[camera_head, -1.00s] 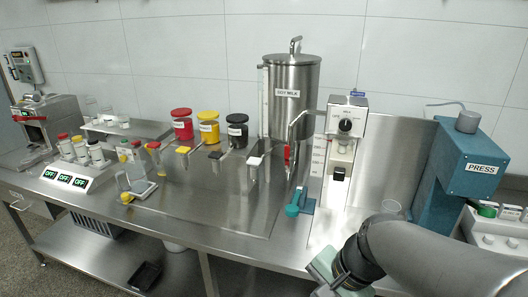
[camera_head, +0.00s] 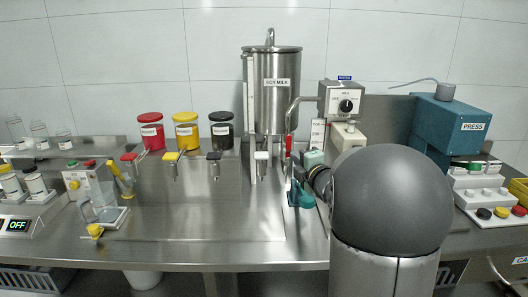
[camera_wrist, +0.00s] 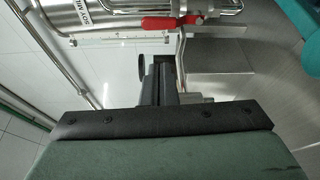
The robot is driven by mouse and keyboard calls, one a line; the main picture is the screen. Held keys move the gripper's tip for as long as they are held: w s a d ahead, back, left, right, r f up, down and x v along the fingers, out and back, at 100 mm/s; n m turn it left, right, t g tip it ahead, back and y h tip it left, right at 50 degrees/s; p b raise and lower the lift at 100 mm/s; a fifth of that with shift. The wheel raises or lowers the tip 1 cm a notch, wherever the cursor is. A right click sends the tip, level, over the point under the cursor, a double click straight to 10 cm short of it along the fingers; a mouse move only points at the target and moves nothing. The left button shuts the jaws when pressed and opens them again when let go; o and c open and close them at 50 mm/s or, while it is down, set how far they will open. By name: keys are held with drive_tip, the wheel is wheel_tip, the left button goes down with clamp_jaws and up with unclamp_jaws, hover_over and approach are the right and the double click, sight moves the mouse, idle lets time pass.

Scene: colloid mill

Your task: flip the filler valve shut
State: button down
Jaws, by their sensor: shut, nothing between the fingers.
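The filler valve's red handle (camera_head: 289,144) hangs upright below the right side of the steel SOY MILK tank (camera_head: 277,95). In the wrist view the red handle (camera_wrist: 172,22) lies across the top of the picture, beside the tank's pipes. My gripper (camera_wrist: 163,62) is shut and empty, its dark fingers pointing toward the handle. A gap shows between fingertips and handle in the wrist view, so I see no contact. In the head view my arm reaches in from the right, and its bulk hides most of the gripper.
A teal-handled tool (camera_head: 300,195) is close to my gripper. Red, yellow and black-lidded jars (camera_head: 186,131) stand left. The front steel counter is mostly clear.

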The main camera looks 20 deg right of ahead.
sight(289, 142)
drive_tip(key=shift+d+m+h, duration=0.35)
drive_tip(key=shift+m+h, duration=0.05)
drive_tip(key=w+p, duration=0.1)
drive_tip(key=w, duration=0.9)
drive_tip(key=shift+p, duration=0.4)
drive_tip(key=shift+d, duration=0.15)
